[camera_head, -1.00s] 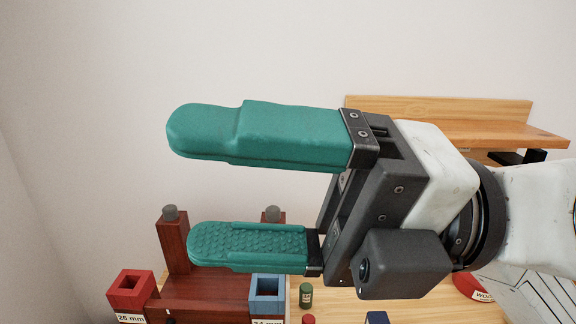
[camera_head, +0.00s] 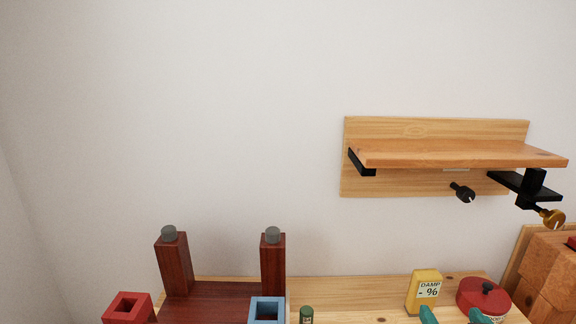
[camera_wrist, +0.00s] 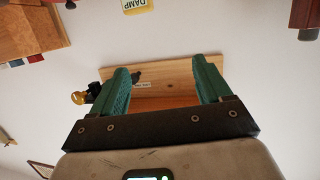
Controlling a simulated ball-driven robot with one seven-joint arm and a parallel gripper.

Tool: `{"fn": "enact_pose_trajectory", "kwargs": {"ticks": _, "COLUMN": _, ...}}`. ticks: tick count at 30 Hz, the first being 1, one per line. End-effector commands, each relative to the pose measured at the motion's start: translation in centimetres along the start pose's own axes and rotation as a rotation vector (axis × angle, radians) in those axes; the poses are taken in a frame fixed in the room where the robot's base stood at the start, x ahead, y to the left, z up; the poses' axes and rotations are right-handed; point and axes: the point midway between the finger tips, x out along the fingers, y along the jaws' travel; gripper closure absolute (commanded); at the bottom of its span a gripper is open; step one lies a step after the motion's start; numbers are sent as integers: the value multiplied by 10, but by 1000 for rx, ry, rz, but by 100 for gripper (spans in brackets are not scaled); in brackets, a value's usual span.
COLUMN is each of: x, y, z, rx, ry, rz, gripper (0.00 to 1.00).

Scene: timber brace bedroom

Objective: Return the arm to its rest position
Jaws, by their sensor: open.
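My gripper shows only as two teal fingertips (camera_head: 455,316) at the bottom edge of the head view, in front of the table's right part. In the wrist view both teal fingers (camera_wrist: 165,85) are spread wide with nothing between them. The wrist view looks at the wall, with the wooden shelf (camera_wrist: 160,76) behind the fingers. The rest of my arm is out of the head view.
A wall shelf (camera_head: 460,154) with black clamps hangs at the right. On the table (camera_head: 345,292) stand a dark wood frame (camera_head: 215,290) with two posts, red (camera_head: 128,306) and blue (camera_head: 267,308) square sockets, a yellow DAMP meter (camera_head: 426,289) and a red round container (camera_head: 484,297). Wooden blocks (camera_head: 552,268) stand far right.

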Motion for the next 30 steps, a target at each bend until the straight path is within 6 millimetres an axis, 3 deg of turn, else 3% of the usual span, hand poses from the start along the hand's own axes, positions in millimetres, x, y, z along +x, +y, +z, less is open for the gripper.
{"fn": "enact_pose_trajectory", "kwargs": {"ticks": 1, "x": -6, "y": 1, "z": 36, "rx": -3, "ry": -109, "rz": -9, "gripper": 22}}
{"fn": "enact_pose_trajectory", "kwargs": {"ticks": 3, "x": -17, "y": 2, "z": 81, "rx": -10, "ry": -250, "rz": -24, "gripper": 22}}
{"fn": "enact_pose_trajectory", "kwargs": {"ticks": 9, "x": -58, "y": 8, "z": 174, "rx": -43, "ry": -565, "rz": -72, "gripper": 22}}
{"fn": "enact_pose_trajectory", "kwargs": {"ticks": 17, "x": -121, "y": 18, "z": 253, "rx": -94, "ry": -878, "rz": -137, "gripper": 22}}
{"fn": "enact_pose_trajectory", "kwargs": {"ticks": 18, "x": -123, "y": 19, "z": 272, "rx": -96, "ry": -904, "rz": -138, "gripper": 22}}
{"fn": "enact_pose_trajectory", "kwargs": {"ticks": 21, "x": -128, "y": 23, "z": 301, "rx": -96, "ry": -952, "rz": -127, "gripper": 22}}
{"fn": "enact_pose_trajectory", "kwargs": {"ticks": 30, "x": -150, "y": 34, "z": 368, "rx": -97, "ry": -1085, "rz": -105, "gripper": 22}}
